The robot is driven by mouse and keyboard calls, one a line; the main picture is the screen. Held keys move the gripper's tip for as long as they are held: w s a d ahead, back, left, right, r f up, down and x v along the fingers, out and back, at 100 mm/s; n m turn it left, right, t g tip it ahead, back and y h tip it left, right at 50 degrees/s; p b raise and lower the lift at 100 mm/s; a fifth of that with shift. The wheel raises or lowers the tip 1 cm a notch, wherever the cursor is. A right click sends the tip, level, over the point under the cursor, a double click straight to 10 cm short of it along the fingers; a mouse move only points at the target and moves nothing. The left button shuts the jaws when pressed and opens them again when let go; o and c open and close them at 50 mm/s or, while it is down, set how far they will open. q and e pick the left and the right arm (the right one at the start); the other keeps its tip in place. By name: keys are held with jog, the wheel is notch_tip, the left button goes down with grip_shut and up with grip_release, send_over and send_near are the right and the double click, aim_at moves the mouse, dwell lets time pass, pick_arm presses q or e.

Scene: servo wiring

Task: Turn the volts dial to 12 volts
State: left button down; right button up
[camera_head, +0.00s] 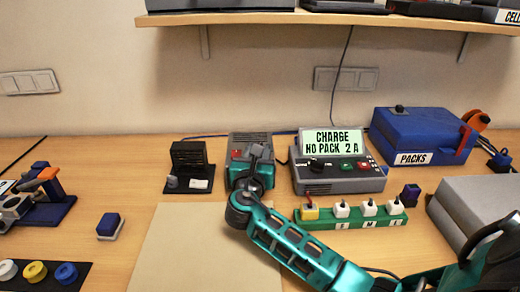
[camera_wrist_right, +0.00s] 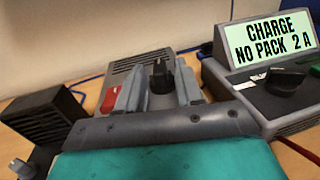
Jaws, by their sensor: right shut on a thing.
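A small grey box (camera_head: 247,139) with a red switch stands at the middle back of the table, partly hidden by my right arm. In the right wrist view a black dial (camera_wrist_right: 160,76) stands up from it. My right gripper (camera_wrist_right: 161,92) is at this box, one grey finger on each side of the dial, shut on it. Any scale or volts marking is hidden or too small to read, so the setting cannot be told. My right gripper also shows in the head view (camera_head: 257,152), over the box's front. My left gripper is not in view.
Right of the box stands a charger (camera_head: 340,180) with a black knob and the display "CHARGE NO PACK 2 A". A black vented unit (camera_head: 188,160) stands close left. A green strip (camera_head: 350,217) with several plugs lies in front. A beige mat (camera_head: 185,255) is clear.

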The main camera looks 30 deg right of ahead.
jog(key=shift+w+a+m+g+h, duration=0.1)
jog(key=shift+w+m+g+h, duration=0.05)
jog(key=shift+m+g+h, duration=0.7)
jog(key=shift+g+h, duration=0.25)
jog(key=shift+g, duration=0.1)
jog(key=o, duration=0.7)
jog(key=shift+c, duration=0.2)
jog(key=v, duration=1.3)
